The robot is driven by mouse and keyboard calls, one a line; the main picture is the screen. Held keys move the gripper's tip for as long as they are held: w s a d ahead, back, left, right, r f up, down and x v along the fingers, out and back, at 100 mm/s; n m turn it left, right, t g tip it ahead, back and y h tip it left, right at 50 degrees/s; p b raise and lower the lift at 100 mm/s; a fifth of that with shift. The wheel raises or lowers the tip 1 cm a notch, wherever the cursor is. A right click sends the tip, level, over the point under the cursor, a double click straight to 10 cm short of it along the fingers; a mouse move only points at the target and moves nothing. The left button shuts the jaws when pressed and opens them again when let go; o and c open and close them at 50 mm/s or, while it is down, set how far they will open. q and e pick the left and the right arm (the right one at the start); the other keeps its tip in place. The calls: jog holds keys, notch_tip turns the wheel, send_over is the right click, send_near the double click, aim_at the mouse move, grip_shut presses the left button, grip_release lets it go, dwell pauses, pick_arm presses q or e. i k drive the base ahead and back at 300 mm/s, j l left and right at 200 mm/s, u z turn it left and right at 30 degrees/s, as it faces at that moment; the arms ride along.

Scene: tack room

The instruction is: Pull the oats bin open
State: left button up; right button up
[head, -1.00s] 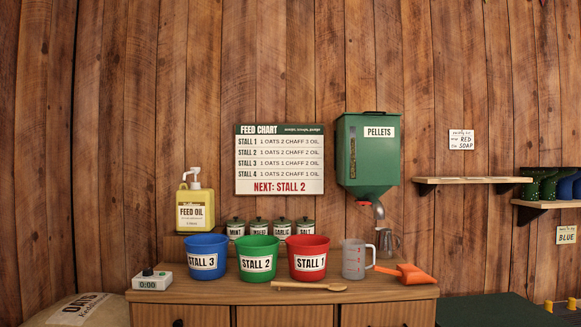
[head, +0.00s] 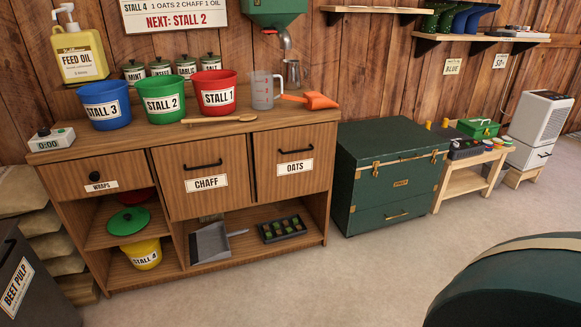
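The oats bin (head: 293,161) is the right-hand front of the wooden cabinet, with a black handle and a label reading OATS. It sits flush with the cabinet front and looks closed. The chaff bin (head: 204,184) is directly to its left, also closed. Neither of my grippers shows in the head view.
Buckets (head: 164,98), a wooden spoon (head: 220,120), a measuring jug (head: 264,91) and an orange scoop (head: 312,100) stand on the cabinet top. A green trunk (head: 384,178) is right of the cabinet. The floor (head: 300,285) in front is clear; a dark green rounded object (head: 515,290) fills the lower right.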

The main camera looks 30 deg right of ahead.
aim_at(295, 161)
jog(key=z, duration=0.65)
jog(key=i+l+z, duration=0.1)
jog(key=i+z, duration=0.2)
jog(key=z, duration=0.15)
jog(key=i+z, duration=0.3)
jog(key=z, duration=0.2)
jog(key=i+j+z, duration=0.1)
jog(key=i+z, duration=0.15)
jog(key=z, duration=0.2)
jog(key=i+j+z, duration=0.1)
jog(key=i+j, duration=0.4)
jog(key=i, duration=0.2)
